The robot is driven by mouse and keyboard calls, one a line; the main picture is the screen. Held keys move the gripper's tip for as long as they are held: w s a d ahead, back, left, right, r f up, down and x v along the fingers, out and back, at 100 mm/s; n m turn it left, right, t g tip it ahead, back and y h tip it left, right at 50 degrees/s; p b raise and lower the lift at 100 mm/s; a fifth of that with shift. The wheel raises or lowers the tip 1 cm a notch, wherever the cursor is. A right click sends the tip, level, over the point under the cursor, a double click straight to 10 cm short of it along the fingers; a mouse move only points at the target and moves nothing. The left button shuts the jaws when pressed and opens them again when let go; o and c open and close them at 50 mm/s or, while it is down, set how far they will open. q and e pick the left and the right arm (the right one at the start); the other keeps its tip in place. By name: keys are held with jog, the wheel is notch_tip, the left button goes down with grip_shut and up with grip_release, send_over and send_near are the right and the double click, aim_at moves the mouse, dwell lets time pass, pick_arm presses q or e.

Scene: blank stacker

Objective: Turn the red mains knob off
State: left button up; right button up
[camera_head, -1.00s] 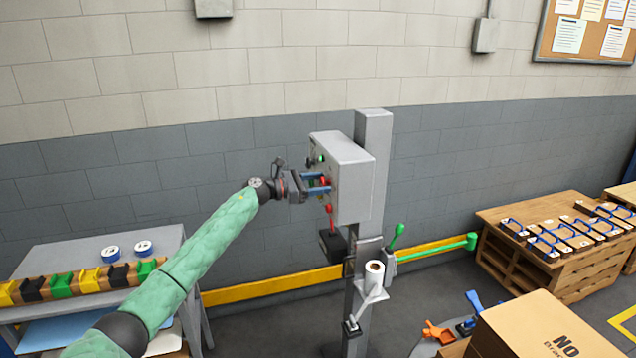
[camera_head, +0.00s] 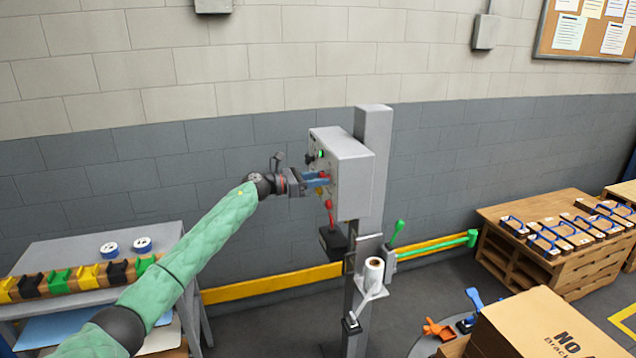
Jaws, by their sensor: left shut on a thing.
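The grey control box (camera_head: 349,178) is fixed to a grey post in the middle of the head view. Its left-facing panel carries the red mains knob (camera_head: 324,175), mostly hidden behind my fingers. My left gripper (camera_head: 318,182), on the green-sleeved arm, is at the panel with its blue-edged fingers shut on the red knob. The knob's exact angle cannot be read at this size. My right gripper is not in view.
Below the box are a red-handled lever (camera_head: 329,211), a dark box (camera_head: 333,242), a green-handled lever (camera_head: 397,231) and a white roll (camera_head: 374,270). A table (camera_head: 60,257) with coloured bins stands left. A pallet stack (camera_head: 530,270) and a cardboard box (camera_head: 545,330) stand right.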

pick_arm(q)
jog(key=n+b, duration=0.1)
jog(key=n, duration=0.5)
jog(key=shift+w+a+b, duration=0.1)
jog(key=shift+b, duration=0.25)
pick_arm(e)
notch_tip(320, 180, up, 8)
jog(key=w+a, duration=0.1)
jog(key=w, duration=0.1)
pick_arm(q)
jog(key=shift+r+n, duration=0.1)
jog(key=shift+n, duration=1)
jog(key=shift+w+n, duration=0.1)
jog(key=shift+n, duration=0.8)
jog(key=n+p, duration=0.2)
jog(key=n, duration=0.3)
jog(key=shift+a+n+p, duration=0.1)
jog(key=shift+n+p, duration=0.35)
jog(key=shift+n, duration=0.25)
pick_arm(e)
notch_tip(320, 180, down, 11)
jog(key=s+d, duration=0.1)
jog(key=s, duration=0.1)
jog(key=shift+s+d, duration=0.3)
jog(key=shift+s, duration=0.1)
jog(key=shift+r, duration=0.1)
pick_arm(q)
jog(key=o, duration=1)
jog(key=shift+f, duration=0.25)
